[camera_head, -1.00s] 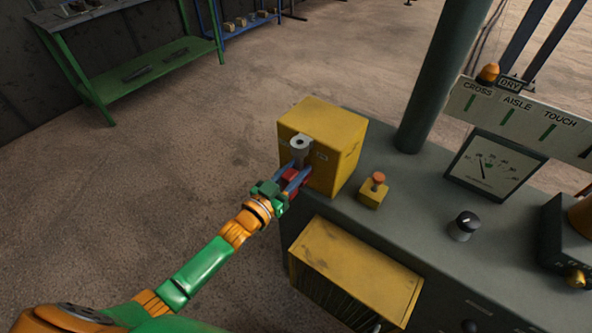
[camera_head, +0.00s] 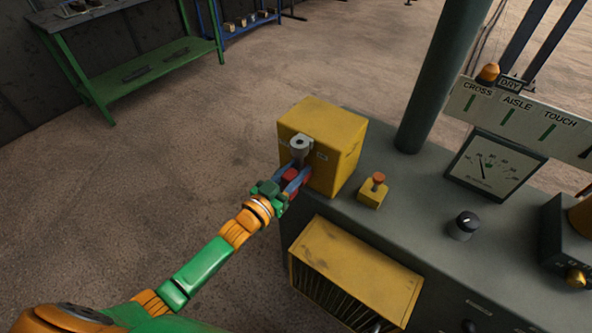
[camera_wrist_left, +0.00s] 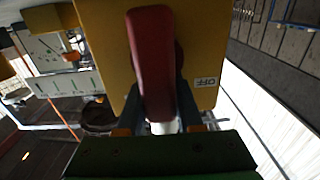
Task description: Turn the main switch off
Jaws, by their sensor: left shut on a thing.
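The main switch is a yellow box (camera_head: 337,145) at the left corner of the grey console, with a red handle (camera_head: 291,175) on its front face. My left gripper (camera_head: 296,180) is shut on the red handle, with its bluish fingers on either side. In the left wrist view the red handle (camera_wrist_left: 152,62) stands lengthwise between the fingers (camera_wrist_left: 160,108). An OFF label (camera_wrist_left: 207,82) shows on the yellow face to the right of the handle there. A grey cylinder (camera_head: 300,147) sits just above the handle in the head view. My right gripper is out of view.
A small yellow box with a red-orange button (camera_head: 378,180) stands right of the switch. A dial gauge (camera_head: 492,165), a black knob (camera_head: 464,225) and a green post (camera_head: 432,85) are further right. A yellow vent cover (camera_head: 355,270) juts out below.

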